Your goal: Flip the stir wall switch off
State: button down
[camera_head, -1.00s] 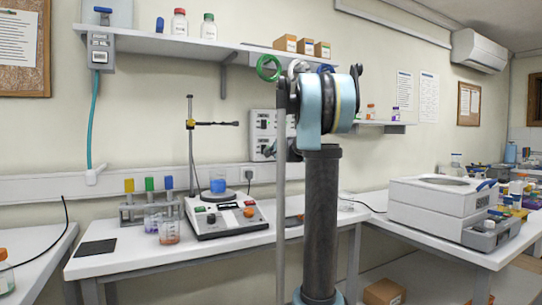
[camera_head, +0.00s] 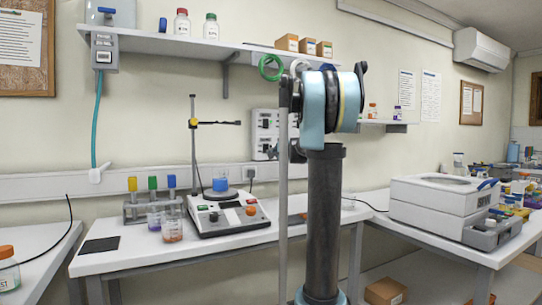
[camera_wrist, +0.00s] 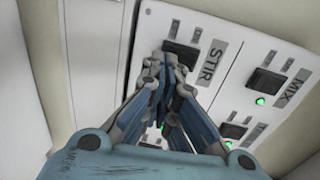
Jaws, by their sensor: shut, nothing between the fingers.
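The stir wall switch (camera_wrist: 181,54) is a dark rocker on a white panel, beside the printed STIR label (camera_wrist: 214,60) in the wrist view. My gripper (camera_wrist: 166,66) is shut and empty, its fingertips just at or over the lower edge of this switch. I cannot tell whether they touch it. The fingers hide part of the panel below the switch, and the rocker's tilt is not clear. In the head view the switch panel (camera_head: 264,122) is on the wall behind my arm, which hides part of it and my gripper.
The MIX switch (camera_wrist: 267,80) with a lit green lamp is to the right, and another switch (camera_wrist: 232,130) with a green lamp is below it. A hotplate stirrer (camera_head: 228,216) with a blue beaker stands on the bench. A shelf (camera_head: 180,45) runs above.

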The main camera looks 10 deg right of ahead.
jog(key=f+v, duration=0.2)
jog(key=v, duration=0.9)
jog(key=shift+d+f, duration=0.2)
jog(key=shift+f, duration=0.15)
jog(key=shift+s, duration=0.1)
